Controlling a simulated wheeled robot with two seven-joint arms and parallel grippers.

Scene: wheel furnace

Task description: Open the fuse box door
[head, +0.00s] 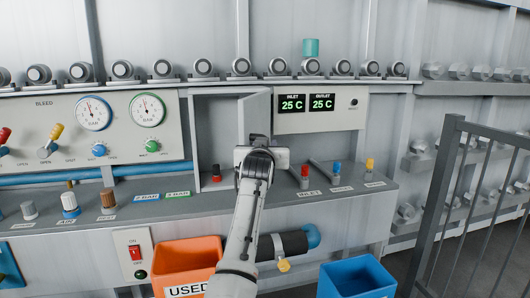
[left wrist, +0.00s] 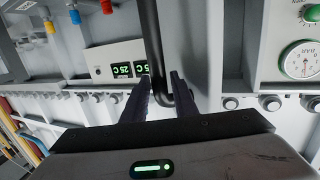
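The fuse box (head: 213,125) is a pale recess in the wall panel, left of the temperature display in the head view. Its light grey door (head: 254,114) stands ajar, swung outward with its free edge to the left, so part of the inside shows. My left gripper (head: 258,141) is at the lower part of the door, and its wrist hides that area. In the left wrist view, a dark bar handle (left wrist: 152,40) runs down between the two fingers of the left gripper (left wrist: 161,78). The fingers look apart, with a gap beside the bar. My right gripper is out of view.
The display box (head: 320,112) is close right of the door; gauges (head: 147,109) are on the left. A shelf (head: 120,218) with knobs lies below. An orange bin (head: 187,258), a blue bin (head: 356,278) and a grey railing (head: 447,190) stand nearer.

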